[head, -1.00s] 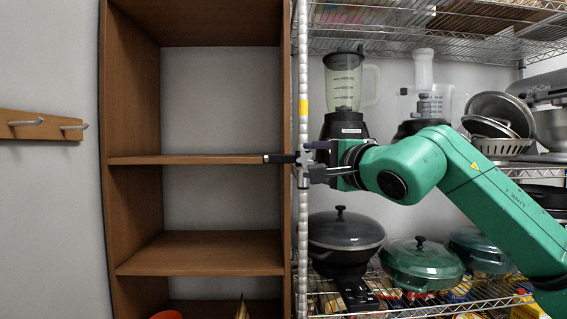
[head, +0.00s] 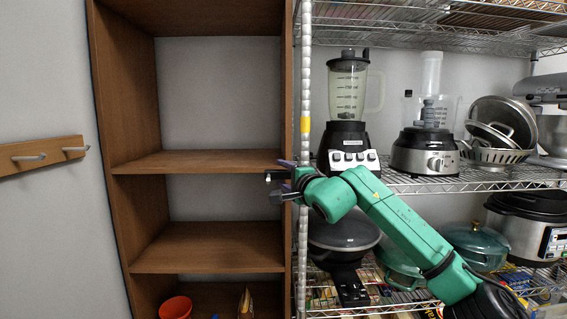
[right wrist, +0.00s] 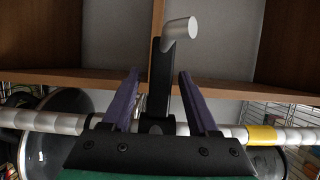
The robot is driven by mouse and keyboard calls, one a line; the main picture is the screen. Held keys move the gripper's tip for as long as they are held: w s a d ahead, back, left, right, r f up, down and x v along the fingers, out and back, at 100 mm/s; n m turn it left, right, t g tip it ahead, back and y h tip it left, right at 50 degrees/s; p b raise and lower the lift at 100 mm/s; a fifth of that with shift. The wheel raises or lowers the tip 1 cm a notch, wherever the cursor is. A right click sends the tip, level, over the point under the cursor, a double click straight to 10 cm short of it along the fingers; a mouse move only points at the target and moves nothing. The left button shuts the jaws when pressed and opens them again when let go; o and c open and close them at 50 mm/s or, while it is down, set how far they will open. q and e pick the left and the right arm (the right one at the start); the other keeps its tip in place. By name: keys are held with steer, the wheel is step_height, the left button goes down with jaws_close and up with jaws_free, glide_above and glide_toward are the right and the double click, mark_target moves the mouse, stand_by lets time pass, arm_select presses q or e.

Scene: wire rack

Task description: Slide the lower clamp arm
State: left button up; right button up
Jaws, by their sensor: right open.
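The clamp arm (head: 270,177) is a dark bar at the upright pole (head: 304,95), by the wooden shelf edge. In the right wrist view the black clamp arm (right wrist: 158,88) stands between my fingers, with a grey cylindrical tip (right wrist: 180,28) bent to one side. My right gripper (head: 281,181) is open, with its purple fingers on either side of the arm. In the right wrist view the gripper (right wrist: 158,74) shows gaps on both sides of the bar. In the head view my gripper hides the clamp's base. No second clamp arm can be made out. My left gripper is not in view.
The brown wooden shelf unit (head: 122,110) stands left of the pole. On the wire rack (head: 400,183) to the right are a blender (head: 347,137), a food processor (head: 424,152) and a black pan (head: 341,231). My right arm passes in front of the lower pots.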

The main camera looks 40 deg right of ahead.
jaws_close()
steer(key=shift+f, duration=0.1)
stand_by(1.3)
